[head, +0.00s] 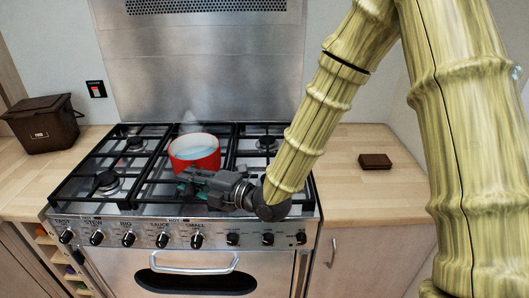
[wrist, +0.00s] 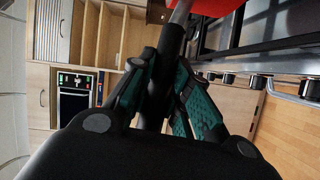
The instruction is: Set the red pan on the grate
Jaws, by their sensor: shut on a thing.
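The red pan (head: 195,152) is upright over the middle part of the cooker's black grate (head: 100,165), with a pale inside. I cannot tell whether its base touches the bars or hangs just above them. My gripper (head: 190,184) is at the near side of the pan, low over the front of the grate. In the wrist view its teal-padded fingers (wrist: 166,68) are shut around the pan's dark handle (wrist: 174,42). The red pan (wrist: 215,7) shows only as a strip at the top there. The bars beneath the pan are mostly hidden.
Control knobs (head: 163,239) line the cooker front below my gripper. A steel splashback (head: 200,70) stands behind. A brown bin (head: 45,125) is on the left counter and a small brown box (head: 375,161) on the right counter. The left and right grate sections are bare.

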